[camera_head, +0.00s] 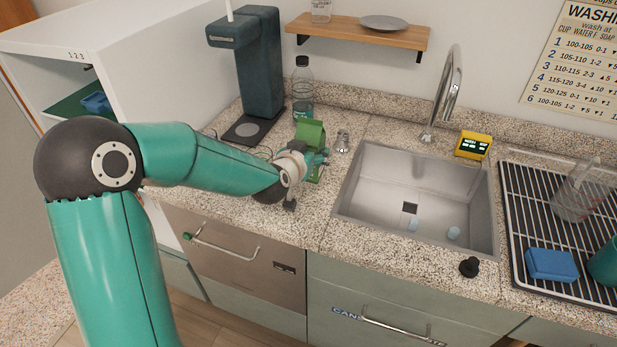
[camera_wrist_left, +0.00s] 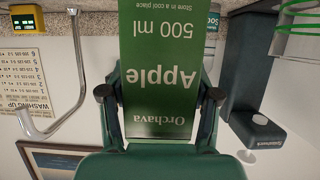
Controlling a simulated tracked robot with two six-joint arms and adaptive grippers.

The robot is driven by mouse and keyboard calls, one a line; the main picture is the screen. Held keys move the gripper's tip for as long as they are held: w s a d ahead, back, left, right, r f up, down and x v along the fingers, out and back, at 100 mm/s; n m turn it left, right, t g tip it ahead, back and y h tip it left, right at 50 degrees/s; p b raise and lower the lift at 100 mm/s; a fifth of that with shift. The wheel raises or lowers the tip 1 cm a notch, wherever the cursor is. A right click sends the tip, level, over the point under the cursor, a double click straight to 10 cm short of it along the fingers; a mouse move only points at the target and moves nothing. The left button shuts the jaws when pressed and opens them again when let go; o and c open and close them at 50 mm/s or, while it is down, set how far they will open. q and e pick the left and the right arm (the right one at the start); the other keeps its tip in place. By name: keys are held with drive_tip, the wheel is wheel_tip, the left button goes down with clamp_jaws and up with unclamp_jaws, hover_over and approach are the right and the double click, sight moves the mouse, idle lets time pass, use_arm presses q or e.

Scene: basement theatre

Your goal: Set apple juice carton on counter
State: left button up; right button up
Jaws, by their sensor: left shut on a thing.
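The green apple juice carton (camera_head: 311,133) is upright at the counter, left of the sink. My left gripper (camera_head: 313,163) is shut on it, reaching in from the front left, and partly hides its middle and lower part. I cannot tell whether the carton's base touches the counter (camera_head: 220,195) or hangs just above it. In the left wrist view the carton (camera_wrist_left: 160,45) shows upside down, with "Apple" and "500 ml" on its face, between the two dark fingers (camera_wrist_left: 158,98). My right gripper is not in view.
The sink (camera_head: 365,185) is to the right, with a yellow timer (camera_head: 473,145) behind. The counter's front left strip is clear.

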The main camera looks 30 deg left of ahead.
use_arm(q)
wheel_tip(320, 180, down, 7)
drive_tip(key=shift+r, duration=0.25)
idle(0.3)
drive_tip(key=o, duration=1.6)
drive_tip(key=shift+s+d+r, duration=0.1)
drive_tip(key=shift+s+r, duration=0.05)
drive_tip(key=shift+s, duration=0.45)
drive_tip(key=b+v, duration=0.1)
drive_tip(key=v, duration=0.9)
drive_tip(key=shift+s+b, duration=0.4)
